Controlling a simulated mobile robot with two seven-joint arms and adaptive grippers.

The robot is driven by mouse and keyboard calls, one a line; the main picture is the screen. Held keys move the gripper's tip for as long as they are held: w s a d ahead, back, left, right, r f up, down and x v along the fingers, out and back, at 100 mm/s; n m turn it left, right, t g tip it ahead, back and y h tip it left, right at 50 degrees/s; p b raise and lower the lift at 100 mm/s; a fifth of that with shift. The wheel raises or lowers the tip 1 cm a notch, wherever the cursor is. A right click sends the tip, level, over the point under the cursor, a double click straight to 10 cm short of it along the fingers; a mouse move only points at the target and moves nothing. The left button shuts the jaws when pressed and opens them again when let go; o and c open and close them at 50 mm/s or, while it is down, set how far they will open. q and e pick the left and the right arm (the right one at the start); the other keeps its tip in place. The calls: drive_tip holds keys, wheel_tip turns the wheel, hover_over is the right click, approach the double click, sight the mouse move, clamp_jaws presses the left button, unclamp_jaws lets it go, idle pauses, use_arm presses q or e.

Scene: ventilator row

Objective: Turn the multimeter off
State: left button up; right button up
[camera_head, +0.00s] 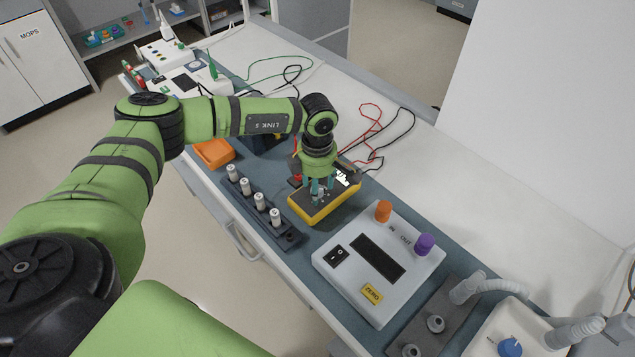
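The multimeter (310,217) is a yellow-edged box with a dark face, lying on the blue-grey mat in the middle of the bench. My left gripper (321,190) points down over its face from above. The teal fingertips are at or just above the middle of the face, around where a dial shows. The gripper hides part of the face and the dial's setting cannot be read. I cannot tell whether the fingers touch the dial or how far they are closed. My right gripper is not in view.
A white box (352,290) with a dark display, orange and purple knobs and a rocker switch stands right of the multimeter. A dark rack (262,227) with several white pegs is to its left. Red and black leads (372,130) lie behind. The rear white bench strip is mostly clear.

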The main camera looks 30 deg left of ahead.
use_arm(q)
drive_tip(key=shift+s, duration=0.1)
clamp_jaws()
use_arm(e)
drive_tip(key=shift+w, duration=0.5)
use_arm(q)
drive_tip(key=shift+n, duration=0.4)
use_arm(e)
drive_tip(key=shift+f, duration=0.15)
use_arm(q)
drive_tip(key=n+b, duration=0.1)
drive_tip(key=n, duration=0.2)
drive_tip(key=shift+f+n, duration=0.1)
drive_tip(key=shift+n, duration=0.3)
drive_tip(key=n+b, duration=0.1)
drive_tip(key=n, duration=0.4)
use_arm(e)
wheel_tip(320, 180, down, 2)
use_arm(q)
drive_tip(key=shift+n, duration=0.3)
unclamp_jaws()
